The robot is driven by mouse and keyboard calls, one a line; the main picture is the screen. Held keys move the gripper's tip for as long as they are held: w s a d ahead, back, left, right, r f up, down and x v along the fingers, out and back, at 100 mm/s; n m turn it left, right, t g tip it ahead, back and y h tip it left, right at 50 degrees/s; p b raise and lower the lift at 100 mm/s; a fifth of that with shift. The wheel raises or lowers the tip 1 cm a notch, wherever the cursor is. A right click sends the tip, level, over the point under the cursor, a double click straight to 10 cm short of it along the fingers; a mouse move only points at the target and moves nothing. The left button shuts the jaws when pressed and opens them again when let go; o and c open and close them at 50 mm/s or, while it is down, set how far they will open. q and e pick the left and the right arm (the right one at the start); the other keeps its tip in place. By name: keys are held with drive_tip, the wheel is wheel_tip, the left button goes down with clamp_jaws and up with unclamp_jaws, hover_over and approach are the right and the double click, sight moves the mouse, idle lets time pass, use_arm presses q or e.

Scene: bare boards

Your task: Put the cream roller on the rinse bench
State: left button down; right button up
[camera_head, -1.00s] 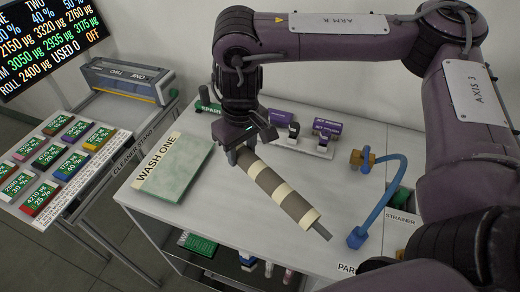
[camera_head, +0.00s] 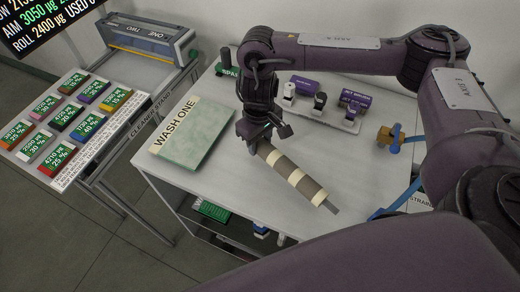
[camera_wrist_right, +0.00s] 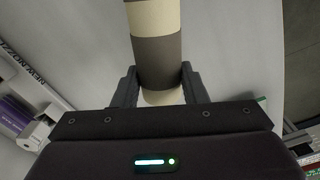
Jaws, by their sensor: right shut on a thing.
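The roller (camera_head: 296,180) has cream and grey-brown bands and a grey tip at its lower right end. My right gripper (camera_head: 259,148) is shut on its upper left end. The roller slants down to the right over the white bench top (camera_head: 222,183); I cannot tell whether it touches. The right wrist view also shows the roller (camera_wrist_right: 160,52) between the fingers of my right gripper (camera_wrist_right: 158,86). No sign reading rinse bench is legible. My left gripper is not in view.
A green pad marked WASH ONE (camera_head: 200,140) lies left of the roller. A rack with purple jet items (camera_head: 320,105) stands behind it. A brass valve (camera_head: 388,135) with a blue hose is right. A cleaner stand (camera_head: 145,62) and colored cards (camera_head: 72,120) are at left.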

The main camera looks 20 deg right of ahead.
wheel_tip(320, 180, down, 3)
drive_tip(key=shift+s+f+b, duration=0.15)
drive_tip(key=shift+f+b, duration=0.05)
drive_tip(key=shift+b, duration=0.25)
drive_tip(key=shift+f, duration=0.15)
drive_tip(key=shift+f, duration=0.1)
drive_tip(key=o, duration=1.1)
drive_tip(key=shift+c, duration=0.2)
wheel_tip(320, 180, up, 12)
drive_tip(key=shift+r+p, duration=0.15)
drive_tip(key=shift+p, duration=0.9)
